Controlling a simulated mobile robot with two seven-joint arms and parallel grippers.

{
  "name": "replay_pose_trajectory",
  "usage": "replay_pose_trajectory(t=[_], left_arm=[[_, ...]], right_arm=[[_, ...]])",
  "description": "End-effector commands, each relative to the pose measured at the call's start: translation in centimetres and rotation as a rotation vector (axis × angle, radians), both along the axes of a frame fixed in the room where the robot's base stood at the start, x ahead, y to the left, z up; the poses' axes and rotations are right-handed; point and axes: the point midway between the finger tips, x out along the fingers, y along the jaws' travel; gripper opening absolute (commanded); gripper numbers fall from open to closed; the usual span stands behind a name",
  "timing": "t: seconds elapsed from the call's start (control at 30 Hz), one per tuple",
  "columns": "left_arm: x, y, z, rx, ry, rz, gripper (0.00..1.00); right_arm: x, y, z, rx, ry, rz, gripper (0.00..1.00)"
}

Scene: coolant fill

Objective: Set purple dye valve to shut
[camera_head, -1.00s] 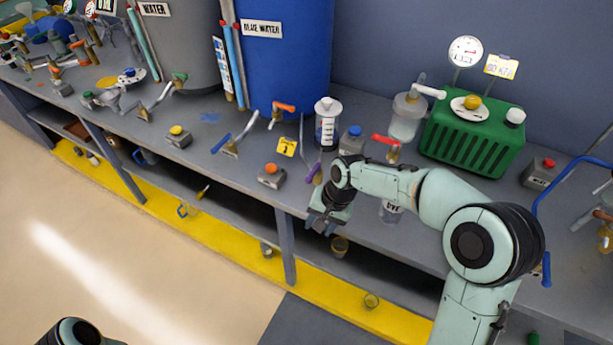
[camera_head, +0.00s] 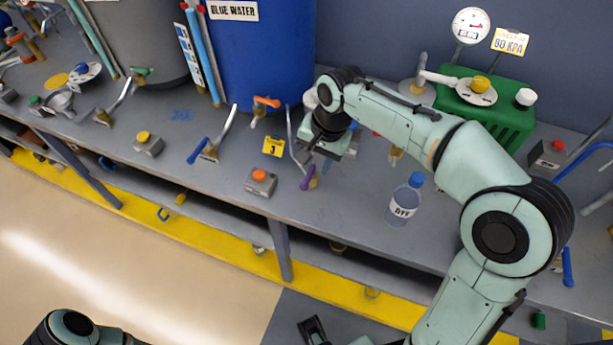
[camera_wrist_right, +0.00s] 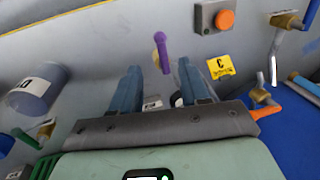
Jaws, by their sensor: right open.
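The purple valve handle (camera_head: 308,177) sits low on the bench at the end of a bent grey pipe. In the right wrist view the purple handle (camera_wrist_right: 161,48) points up, just beyond and between my fingertips, and does not look gripped. My right gripper (camera_head: 324,156) hangs over the bench, pointing down, right beside the handle. Its two blue-grey fingers (camera_wrist_right: 160,80) are apart in the wrist view. The gripper hides part of the valve body in the head view. A clear bottle labelled DYE (camera_head: 403,205) with a blue cap stands to the right.
A yellow tag (camera_head: 273,146) and an orange-button box (camera_head: 261,182) lie left of the purple handle. An orange valve handle (camera_head: 266,102) is behind, by the blue water tank (camera_head: 262,50). A green pump (camera_head: 490,105) stands at back right. Bench is clear in front of the DYE bottle.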

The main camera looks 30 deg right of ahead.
Motion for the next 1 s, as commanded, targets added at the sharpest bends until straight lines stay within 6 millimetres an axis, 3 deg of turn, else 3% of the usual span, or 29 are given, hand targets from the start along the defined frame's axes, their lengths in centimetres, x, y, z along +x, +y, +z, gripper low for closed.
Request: replay_pose_trajectory(t=[0.03,0.2,0.4,0.83,1.0], left_arm=[[-0.1,0.0,-0.4,0.0,0.001,0.0,0.43],[-0.2,0.0,-0.8,0.0,0.002,0.0,0.43],[-0.3,0.0,-1.1,0.0,0.003,0.0,0.43],[-0.3,0.0,-1.2,0.0,0.003,0.0,0.43],[-0.3,0.0,-1.2,0.0,0.003,0.0,0.43]], right_arm=[[0.1,0.2,-1.5,0.0,0.007,0.001,0.45],[0.7,0.6,-4.9,0.0,0.005,0.002,0.45],[1.1,1.0,-7.5,0.001,0.002,0.001,0.45],[1.3,1.1,-8.5,0.001,0.001,0.001,0.45],[1.3,1.1,-8.4,0.001,0.001,0.001,0.0]])
